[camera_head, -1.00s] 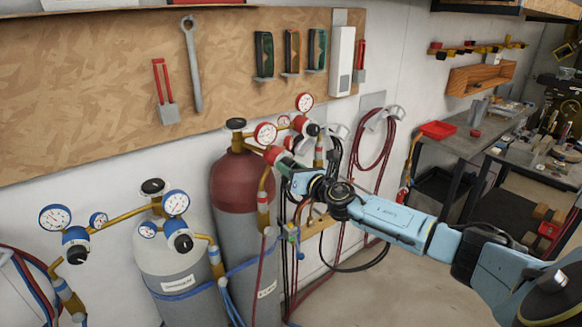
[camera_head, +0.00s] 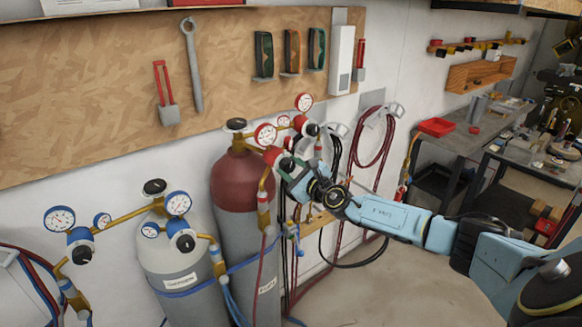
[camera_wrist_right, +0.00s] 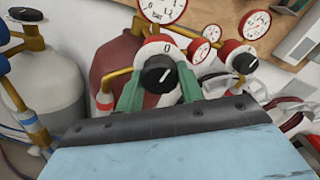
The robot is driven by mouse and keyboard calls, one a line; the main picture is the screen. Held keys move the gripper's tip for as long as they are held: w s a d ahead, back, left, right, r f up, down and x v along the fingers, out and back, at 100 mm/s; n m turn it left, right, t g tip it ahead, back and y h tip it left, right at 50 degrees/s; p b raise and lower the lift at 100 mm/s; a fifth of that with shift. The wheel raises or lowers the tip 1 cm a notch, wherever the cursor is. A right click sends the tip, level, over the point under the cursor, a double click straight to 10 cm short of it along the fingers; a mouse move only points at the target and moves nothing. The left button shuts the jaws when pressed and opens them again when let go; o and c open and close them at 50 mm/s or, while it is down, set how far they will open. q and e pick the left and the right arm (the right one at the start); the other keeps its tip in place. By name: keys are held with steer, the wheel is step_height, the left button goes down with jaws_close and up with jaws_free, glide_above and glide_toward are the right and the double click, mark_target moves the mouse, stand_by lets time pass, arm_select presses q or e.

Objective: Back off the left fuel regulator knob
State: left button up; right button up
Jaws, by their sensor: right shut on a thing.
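My right gripper (camera_head: 286,165) is shut on this knob, with one green finger (camera_wrist_right: 131,94) at each side. My left gripper is not in view.
The right fuel regulator (camera_head: 311,130) and its gauges (camera_head: 265,134) stand close by. The red cylinder (camera_head: 240,182) is behind. A grey cylinder (camera_head: 172,262) with blue regulators stands to the left. Hoses (camera_head: 371,140) hang on the wall. The floor (camera_head: 400,285) in front is clear.

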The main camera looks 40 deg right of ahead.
steer(key=shift+n, duration=0.4)
steer(key=o, duration=1)
steer(key=s, duration=1.3)
steer(key=shift+s+b, duration=0.2)
steer(key=shift+b, duration=0.1)
